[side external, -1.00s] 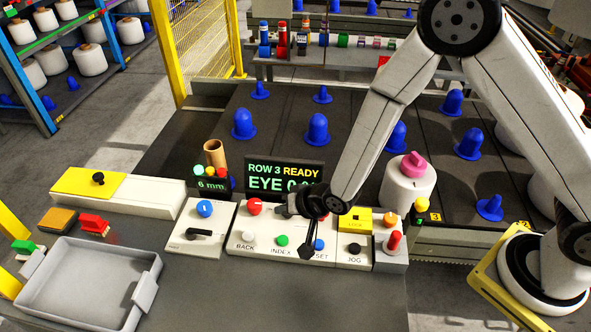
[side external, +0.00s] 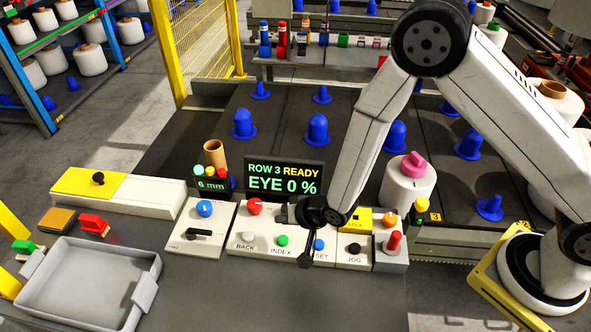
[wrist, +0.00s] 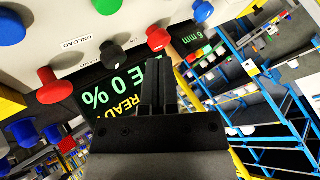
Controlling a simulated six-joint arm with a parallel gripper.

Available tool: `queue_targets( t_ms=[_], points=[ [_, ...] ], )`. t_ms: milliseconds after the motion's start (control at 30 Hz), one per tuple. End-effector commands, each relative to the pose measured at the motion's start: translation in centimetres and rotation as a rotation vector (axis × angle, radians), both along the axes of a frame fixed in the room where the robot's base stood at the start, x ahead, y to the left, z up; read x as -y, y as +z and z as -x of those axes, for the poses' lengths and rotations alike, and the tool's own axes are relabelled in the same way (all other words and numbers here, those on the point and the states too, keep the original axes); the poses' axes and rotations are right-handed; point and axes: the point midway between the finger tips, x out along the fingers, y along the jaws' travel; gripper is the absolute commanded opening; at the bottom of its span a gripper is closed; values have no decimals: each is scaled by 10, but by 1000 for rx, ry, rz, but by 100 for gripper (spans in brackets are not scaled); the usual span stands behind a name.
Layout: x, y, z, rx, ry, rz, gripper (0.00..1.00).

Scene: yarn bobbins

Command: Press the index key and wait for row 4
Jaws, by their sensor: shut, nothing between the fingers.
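The index key is a green round button (side external: 282,240) above the word INDEX on the white control panel (side external: 262,225). A white button (side external: 248,236) marked BACK is left of it and a blue button (side external: 319,244) is right of it. The dark display (side external: 284,178) behind the panel reads ROW 3 READY and EYE 0 %. It also shows upside down in the wrist view (wrist: 112,95).
A red button (side external: 254,207) sits at the panel's back. A panel with a blue knob (side external: 205,208) and black lever stands left; a yellow LOCK block (side external: 355,219) and red lever (side external: 394,241) stand right. A grey tray (side external: 90,285) lies front left.

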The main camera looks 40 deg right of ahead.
Motion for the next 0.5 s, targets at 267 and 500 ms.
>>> queue_targets(
  t_ms=[267,500],
  points=[
    [0,-30,1,-3,0,1,0],
    [0,-48,0,0,0,0,0]
  ],
)
